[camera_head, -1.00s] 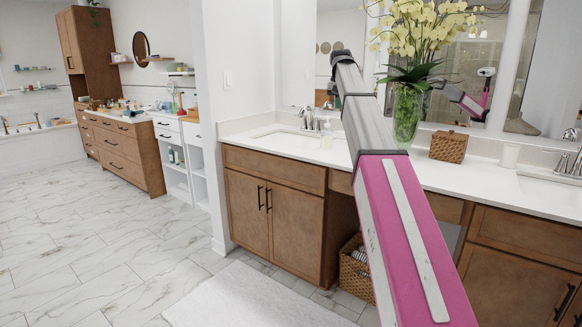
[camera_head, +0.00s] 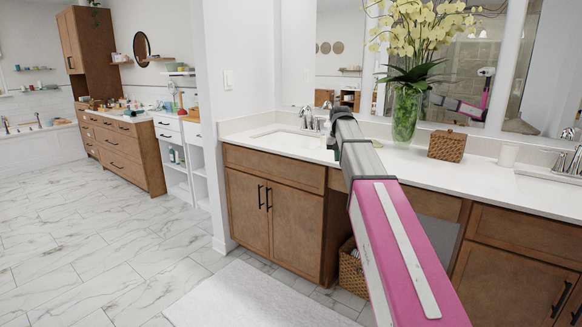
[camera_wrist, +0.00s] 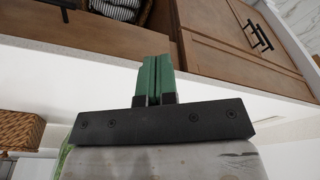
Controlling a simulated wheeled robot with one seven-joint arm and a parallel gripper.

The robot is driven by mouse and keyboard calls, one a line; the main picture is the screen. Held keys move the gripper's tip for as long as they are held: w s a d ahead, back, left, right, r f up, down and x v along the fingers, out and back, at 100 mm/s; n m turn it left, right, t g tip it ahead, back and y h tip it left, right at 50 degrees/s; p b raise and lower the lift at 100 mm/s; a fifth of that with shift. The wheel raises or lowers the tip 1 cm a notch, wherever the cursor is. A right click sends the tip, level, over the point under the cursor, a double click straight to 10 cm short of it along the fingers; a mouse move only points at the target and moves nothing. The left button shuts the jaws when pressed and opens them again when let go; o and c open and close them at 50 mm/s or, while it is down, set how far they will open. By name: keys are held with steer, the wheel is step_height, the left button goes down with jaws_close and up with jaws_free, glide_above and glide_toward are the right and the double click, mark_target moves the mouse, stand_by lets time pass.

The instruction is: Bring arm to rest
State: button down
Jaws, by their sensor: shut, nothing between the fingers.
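My arm, pink with a grey far section, reaches forward from the bottom right in the head view, towards the vanity (camera_head: 272,208). Its end is in front of the white countertop (camera_head: 440,170). In the wrist view, which shows the scene upside down, my gripper (camera_wrist: 154,60) has two green fingers pressed together with nothing between them. The fingertips are near the vanity's front in that picture; I cannot tell the gap. In the head view the fingers are mostly hidden behind the arm.
A sink (camera_head: 288,139) is left of the arm. A basket (camera_head: 352,275) sits below the counter. The tiled floor (camera_head: 90,230) at left is clear.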

steer(key=s+f, duration=0.7)
steer(key=f, duration=0.4)
steer(key=s+f, duration=0.7)
steer(key=f, duration=0.4)
steer(key=s+f+g, duration=0.1)
steer(key=s+f, duration=1.4)
steer(key=s, duration=0.3)
steer(key=shift+f+n+g, duration=0.25)
steer(key=shift+n+g, duration=0.05)
steer(key=shift+n, duration=0.1)
